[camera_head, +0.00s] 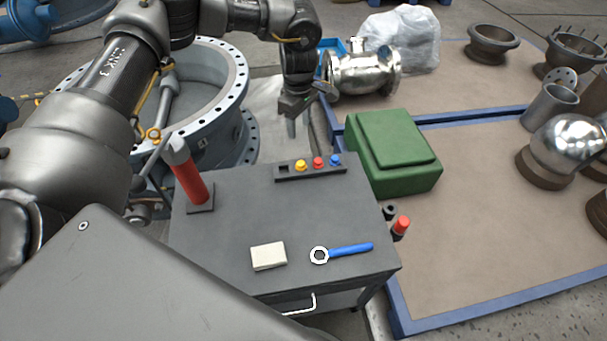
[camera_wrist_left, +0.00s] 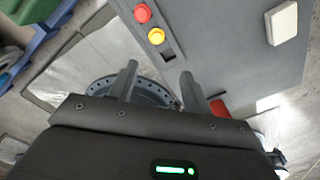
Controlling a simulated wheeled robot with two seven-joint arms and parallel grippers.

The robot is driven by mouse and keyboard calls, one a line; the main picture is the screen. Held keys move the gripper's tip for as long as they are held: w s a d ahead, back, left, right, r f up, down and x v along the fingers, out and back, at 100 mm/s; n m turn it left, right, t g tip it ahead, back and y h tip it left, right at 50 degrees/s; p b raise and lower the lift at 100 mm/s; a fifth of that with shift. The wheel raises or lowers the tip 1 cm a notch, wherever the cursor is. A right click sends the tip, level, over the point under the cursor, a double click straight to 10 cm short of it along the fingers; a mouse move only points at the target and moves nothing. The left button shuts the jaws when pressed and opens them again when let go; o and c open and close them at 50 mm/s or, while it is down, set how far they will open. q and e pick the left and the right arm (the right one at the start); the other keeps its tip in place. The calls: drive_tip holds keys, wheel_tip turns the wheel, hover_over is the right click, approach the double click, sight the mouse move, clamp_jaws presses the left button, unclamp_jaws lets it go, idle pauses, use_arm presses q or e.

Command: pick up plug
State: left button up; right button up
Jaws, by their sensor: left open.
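A dark rack (camera_head: 311,171) on the grey cart top holds a yellow plug (camera_head: 300,165), a red plug (camera_head: 318,162) and a blue plug (camera_head: 336,159). The left slot of the rack is empty. In the left wrist view, the red plug (camera_wrist_left: 142,13) and yellow plug (camera_wrist_left: 156,36) show at the top, with the empty slot beside the yellow one. My left gripper (camera_head: 292,130) points down, above and behind the rack, apart from the plugs. In the wrist view its two fingers (camera_wrist_left: 158,78) are spread with nothing between them. My right gripper is not in view.
On the cart top (camera_head: 228,225) are a red cylinder on a stand (camera_head: 189,178), a cream block (camera_head: 268,256) and a blue-handled ring wrench (camera_head: 345,251). A red-topped item (camera_head: 401,225) sits at the cart's right side. A green case (camera_head: 390,150) and large flanged ring (camera_head: 215,80) stand close by.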

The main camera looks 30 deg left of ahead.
use_arm(q)
wheel_tip(320, 180, down, 5)
drive_tip(key=b, duration=0.3)
drive_tip(key=shift+a+f, duration=0.1)
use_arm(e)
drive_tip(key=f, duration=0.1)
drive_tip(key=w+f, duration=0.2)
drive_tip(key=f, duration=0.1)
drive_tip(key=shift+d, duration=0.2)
use_arm(q)
drive_tip(key=shift+f, duration=0.1)
hover_over(301, 163)
drive_tip(key=f, duration=0.5)
drive_tip(key=shift+s+a+f, duration=0.15)
drive_tip(key=shift+s+f, duration=0.05)
drive_tip(key=shift+s, duration=0.15)
drive_tip(key=shift+f, duration=0.5)
drive_tip(key=f, duration=0.4)
drive_tip(key=shift+w+f, duration=0.1)
drive_tip(key=shift+w, duration=0.25)
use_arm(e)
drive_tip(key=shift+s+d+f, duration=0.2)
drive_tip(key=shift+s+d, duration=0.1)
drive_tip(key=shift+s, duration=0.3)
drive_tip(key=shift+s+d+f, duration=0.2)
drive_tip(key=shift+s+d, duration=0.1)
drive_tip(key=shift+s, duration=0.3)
